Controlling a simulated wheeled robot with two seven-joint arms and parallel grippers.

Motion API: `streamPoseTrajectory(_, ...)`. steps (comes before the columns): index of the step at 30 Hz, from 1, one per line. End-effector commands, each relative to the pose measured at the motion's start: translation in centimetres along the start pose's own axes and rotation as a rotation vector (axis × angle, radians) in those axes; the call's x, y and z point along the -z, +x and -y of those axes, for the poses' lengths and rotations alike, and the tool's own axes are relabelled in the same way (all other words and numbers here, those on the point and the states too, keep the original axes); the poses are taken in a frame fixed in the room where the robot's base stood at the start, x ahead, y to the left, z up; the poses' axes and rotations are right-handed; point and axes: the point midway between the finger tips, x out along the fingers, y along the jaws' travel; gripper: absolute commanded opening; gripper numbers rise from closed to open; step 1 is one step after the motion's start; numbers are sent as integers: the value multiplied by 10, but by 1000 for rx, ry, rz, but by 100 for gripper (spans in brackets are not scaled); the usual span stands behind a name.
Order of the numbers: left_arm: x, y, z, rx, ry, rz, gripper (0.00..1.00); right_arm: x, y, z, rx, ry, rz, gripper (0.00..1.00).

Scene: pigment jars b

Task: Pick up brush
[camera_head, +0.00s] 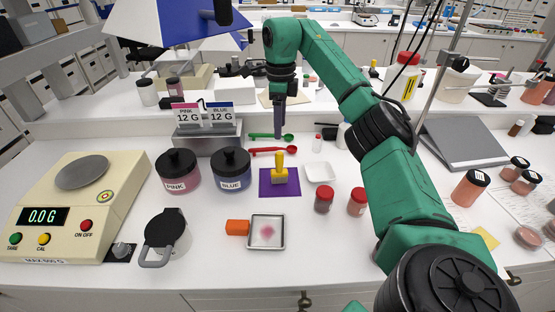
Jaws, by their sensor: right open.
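The brush appears to be the yellow-handled tool (280,172), standing upright with its wide end down on a purple mat (265,190) in the middle of the bench. My right gripper (279,134) points straight down behind the mat, near the green and red spoons, apart from the brush. Its dark fingers are seen edge-on, and nothing shows between them; it is open. My left gripper is not in view.
Pink (178,172) and blue (231,170) jars stand left of the mat. A green spoon (270,136) and red spoon (272,150) lie behind it. A white dish (320,172) and red-capped jars (324,200) are right. A pink-stained tray (282,232) and scale (110,205) are nearer.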

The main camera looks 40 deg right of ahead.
Motion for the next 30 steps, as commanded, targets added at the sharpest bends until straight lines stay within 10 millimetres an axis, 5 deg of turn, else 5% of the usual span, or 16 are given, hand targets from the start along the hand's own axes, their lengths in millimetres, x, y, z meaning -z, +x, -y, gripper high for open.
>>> streamPoseTrajectory(5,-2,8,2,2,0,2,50,2,31,0,-3,1,-7,66)
streamPoseTrajectory(22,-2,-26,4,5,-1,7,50,-2,135,3,-3,0,-4,66)
streamPoseTrajectory(30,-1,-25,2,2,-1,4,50,-2,146,4,0,1,-1,66)
